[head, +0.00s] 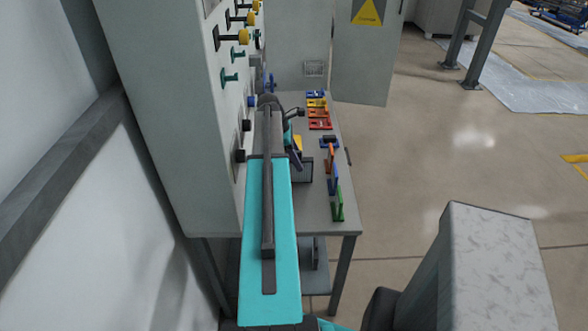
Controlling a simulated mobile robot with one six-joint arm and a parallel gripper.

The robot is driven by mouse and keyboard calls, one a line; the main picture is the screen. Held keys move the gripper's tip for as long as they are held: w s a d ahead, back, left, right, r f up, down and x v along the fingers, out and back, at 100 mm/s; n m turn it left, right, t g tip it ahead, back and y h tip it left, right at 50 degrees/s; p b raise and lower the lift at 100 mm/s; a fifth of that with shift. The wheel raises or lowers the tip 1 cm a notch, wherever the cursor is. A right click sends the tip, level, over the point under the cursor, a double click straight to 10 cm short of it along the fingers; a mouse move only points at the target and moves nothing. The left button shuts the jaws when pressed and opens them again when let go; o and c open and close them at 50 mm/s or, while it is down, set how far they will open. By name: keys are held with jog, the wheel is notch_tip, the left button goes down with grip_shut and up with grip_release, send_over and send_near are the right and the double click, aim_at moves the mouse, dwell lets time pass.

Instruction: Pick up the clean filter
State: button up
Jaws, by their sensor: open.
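My teal arm reaches away from me over the grey table and bends down at its far end. My gripper (296,152) is partly hidden behind the arm, low over the table beside a dark grey box-like piece (306,170). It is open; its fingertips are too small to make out. I cannot pick out the clean filter for certain in the head view. Part of the table behind my arm is hidden.
Red, yellow and blue pieces (318,112) lie at the table's back. Upright coloured pieces (334,180) stand near the right edge of the table (318,212). A tall grey cabinet (190,110) with protruding knobs (238,37) stands close on the left. Open floor lies right.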

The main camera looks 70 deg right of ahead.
jog(key=shift+s+f, duration=0.1)
jog(key=shift+f, duration=0.2)
dwell(0.4)
grip_shut()
